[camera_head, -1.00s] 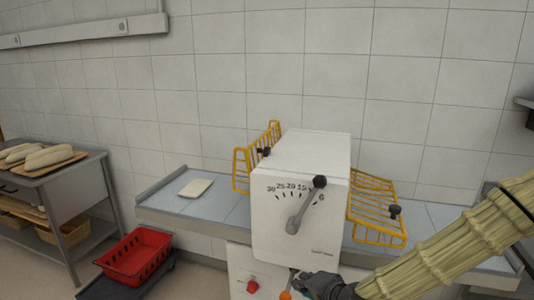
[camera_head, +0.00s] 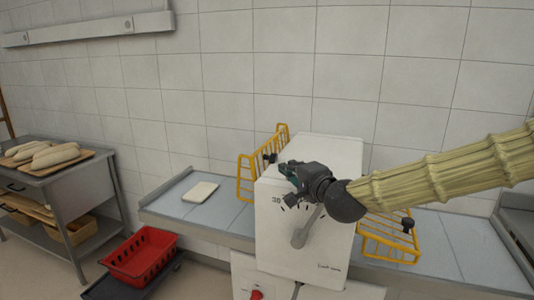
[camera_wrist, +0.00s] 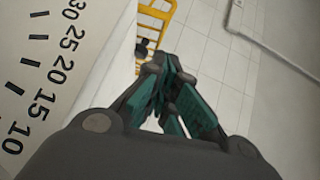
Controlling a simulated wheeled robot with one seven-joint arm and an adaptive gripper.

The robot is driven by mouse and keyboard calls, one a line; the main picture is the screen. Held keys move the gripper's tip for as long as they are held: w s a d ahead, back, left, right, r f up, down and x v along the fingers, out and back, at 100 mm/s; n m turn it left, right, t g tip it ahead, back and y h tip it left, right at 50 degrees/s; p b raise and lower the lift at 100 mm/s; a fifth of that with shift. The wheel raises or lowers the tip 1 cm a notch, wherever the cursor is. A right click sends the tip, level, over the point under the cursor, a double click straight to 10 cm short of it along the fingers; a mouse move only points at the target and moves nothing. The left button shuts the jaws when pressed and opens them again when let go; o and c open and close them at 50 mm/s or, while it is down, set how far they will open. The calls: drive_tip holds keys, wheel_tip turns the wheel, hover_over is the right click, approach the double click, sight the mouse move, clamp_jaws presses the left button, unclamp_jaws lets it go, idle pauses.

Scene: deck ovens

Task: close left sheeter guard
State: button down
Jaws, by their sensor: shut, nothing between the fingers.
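The left sheeter guard (camera_head: 246,180) is a yellow wire frame on the left side of the white sheeter housing (camera_head: 300,235). It stands raised and tilted up from the bed, with a black knob (camera_head: 268,158) near the housing. The guard also shows in the wrist view (camera_wrist: 158,20), beyond my fingers, with its dark knob (camera_wrist: 143,47). My gripper (camera_head: 284,170) is shut and empty in front of the housing's upper front, to the right of the left guard and apart from it. My wrist hides part of the dial and its lever's top.
The right yellow guard (camera_head: 385,240) slopes down over the right bed, partly behind my arm. A dough piece (camera_head: 201,191) lies on the left bed (camera_head: 175,205). A red basket (camera_head: 140,258) and a rack with loaves (camera_head: 85,163) stand at left.

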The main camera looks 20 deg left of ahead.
drive_tip(key=p, duration=0.4)
approach(261, 151)
drive_tip(key=x, duration=0.3)
drive_tip(key=shift+s+a, duration=0.1)
drive_tip(key=shift+s, duration=0.05)
drive_tip(key=shift+w+a+f, duration=0.15)
drive_tip(key=shift+w+a, duration=0.2)
drive_tip(key=shift+w, duration=0.1)
drive_tip(key=shift+w+a, duration=0.1)
